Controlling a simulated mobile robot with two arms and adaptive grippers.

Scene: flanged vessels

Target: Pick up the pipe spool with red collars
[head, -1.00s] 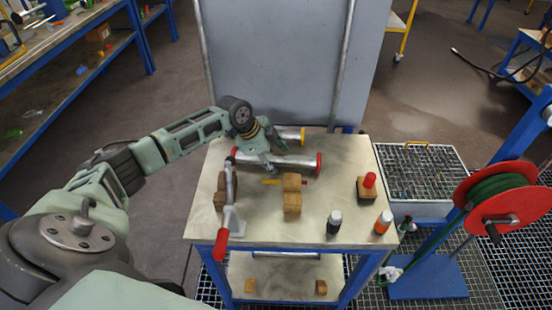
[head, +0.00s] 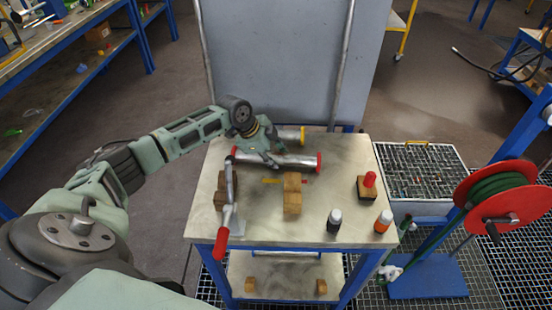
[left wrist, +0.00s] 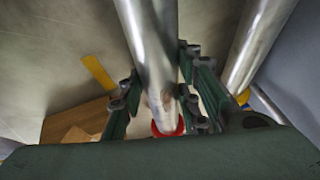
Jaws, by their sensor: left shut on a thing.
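The pipe spool with red collars (head: 300,161) is a silver tube lying crosswise at the back of the bench, with a red collar at each end. My left gripper (head: 272,161) reaches down over it from the left and is shut on the tube. In the left wrist view the tube (left wrist: 150,45) runs between the fingers (left wrist: 160,100), with one red collar near the palm. I cannot tell whether the spool is clear of its support. My right gripper is not in view.
A second spool with yellow collars (head: 291,134) lies just behind. Wooden blocks (head: 292,194), a red-handled tool (head: 229,205), a red-topped block (head: 367,186) and two bottles (head: 335,221) stand on the bench (head: 270,228). A grey panel (head: 275,60) rises behind.

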